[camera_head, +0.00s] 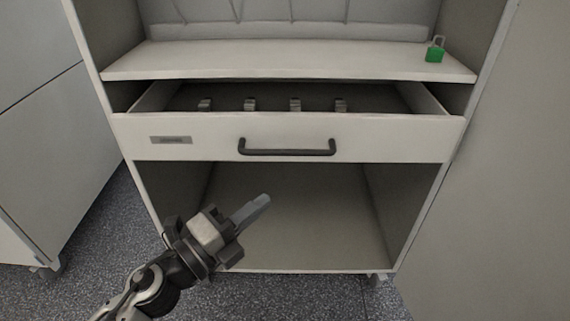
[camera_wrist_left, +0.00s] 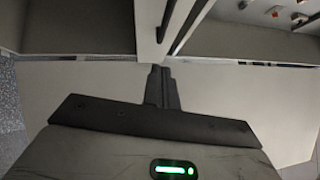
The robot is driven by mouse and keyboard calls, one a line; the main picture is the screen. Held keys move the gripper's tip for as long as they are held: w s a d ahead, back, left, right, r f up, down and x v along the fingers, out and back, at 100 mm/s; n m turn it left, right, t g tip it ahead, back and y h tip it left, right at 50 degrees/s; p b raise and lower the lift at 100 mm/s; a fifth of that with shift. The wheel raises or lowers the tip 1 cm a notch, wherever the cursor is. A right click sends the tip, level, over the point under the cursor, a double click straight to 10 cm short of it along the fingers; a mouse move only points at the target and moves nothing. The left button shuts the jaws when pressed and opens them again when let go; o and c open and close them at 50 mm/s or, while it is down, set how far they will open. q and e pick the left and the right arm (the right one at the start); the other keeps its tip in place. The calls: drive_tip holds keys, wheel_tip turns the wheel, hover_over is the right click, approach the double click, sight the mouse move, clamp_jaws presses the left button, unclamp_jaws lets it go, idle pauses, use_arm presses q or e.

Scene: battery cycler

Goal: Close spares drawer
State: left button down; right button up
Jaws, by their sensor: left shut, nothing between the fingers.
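The spares drawer (camera_head: 400,141) is a white drawer with a dark bar handle (camera_head: 287,150) and a small grey label at its left. It is pulled out of the cabinet, and several small grey pieces (camera_head: 250,104) show inside it. My left gripper (camera_head: 262,202) is shut and empty, below and in front of the drawer, apart from the handle. My right gripper is in neither view.
A shelf (camera_head: 290,62) above the drawer holds a green padlock (camera_head: 435,50) at its right end. Below the drawer is an open, empty compartment (camera_head: 290,215). Grey cabinet panels stand at left (camera_head: 40,120) and right (camera_head: 505,190). Speckled floor (camera_head: 300,295) lies in front.

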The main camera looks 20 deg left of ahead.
use_arm(q)
drive_tip(key=w+d+r+p, duration=0.1)
drive_tip(key=w, duration=0.8)
drive_tip(key=shift+w+d+r+p, duration=0.3)
drive_tip(key=shift+d+p, duration=0.05)
drive_tip(key=shift+p, duration=0.05)
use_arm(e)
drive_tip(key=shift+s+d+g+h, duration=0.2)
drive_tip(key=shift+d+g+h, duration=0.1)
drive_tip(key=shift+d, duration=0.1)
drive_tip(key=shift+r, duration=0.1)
